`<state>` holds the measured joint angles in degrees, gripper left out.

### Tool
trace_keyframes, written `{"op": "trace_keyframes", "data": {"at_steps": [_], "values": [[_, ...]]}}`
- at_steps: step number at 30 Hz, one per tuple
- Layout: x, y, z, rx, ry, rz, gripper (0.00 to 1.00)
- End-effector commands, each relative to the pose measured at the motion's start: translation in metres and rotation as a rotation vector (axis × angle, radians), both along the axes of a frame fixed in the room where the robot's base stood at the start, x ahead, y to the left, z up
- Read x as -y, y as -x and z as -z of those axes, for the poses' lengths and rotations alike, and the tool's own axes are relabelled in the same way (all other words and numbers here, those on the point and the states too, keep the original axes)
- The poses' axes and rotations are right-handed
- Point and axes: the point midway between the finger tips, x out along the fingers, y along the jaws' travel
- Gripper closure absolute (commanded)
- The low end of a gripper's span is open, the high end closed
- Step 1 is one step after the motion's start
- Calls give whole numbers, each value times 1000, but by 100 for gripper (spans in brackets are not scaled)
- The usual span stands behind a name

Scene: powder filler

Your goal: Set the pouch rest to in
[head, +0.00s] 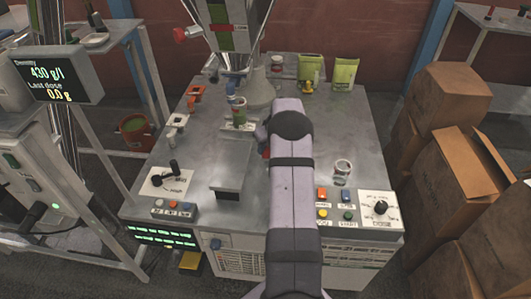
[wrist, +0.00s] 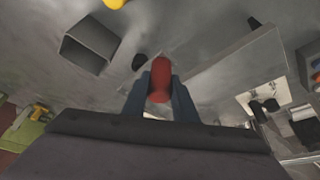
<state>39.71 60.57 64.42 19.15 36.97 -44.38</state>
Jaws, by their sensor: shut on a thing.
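My gripper (wrist: 160,92) is shut on a red knob (wrist: 160,72), with one dark finger on each side of it. In the head view my arm hides most of the gripper, and only a sliver of red shows beside it. A grey flat-topped block (head: 231,177), which may be the pouch rest, stands on the bench just left of my arm. A long grey slab also shows behind the knob in the wrist view (wrist: 235,62). How the knob joins the rest is hidden, and I cannot tell whether the rest is in or out.
A steel hopper (head: 236,25) hangs over the back of the bench. A clear cup (head: 342,171) stands right of my arm, behind coloured buttons. A black lever (head: 167,172) is at the left. Green pouches (head: 344,73) stand at the back. Cardboard boxes (head: 452,160) crowd the right.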

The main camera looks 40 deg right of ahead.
Motion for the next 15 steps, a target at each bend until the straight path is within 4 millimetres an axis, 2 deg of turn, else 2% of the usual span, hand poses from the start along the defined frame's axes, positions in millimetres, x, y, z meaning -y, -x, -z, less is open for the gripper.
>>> {"op": "trace_keyframes", "data": {"at_steps": [13,14,15], "values": [[6,-6,-3,6,4,6,100],[6,-6,-3,7,5,6,68],[6,-6,-3,7,5,6,58]]}}
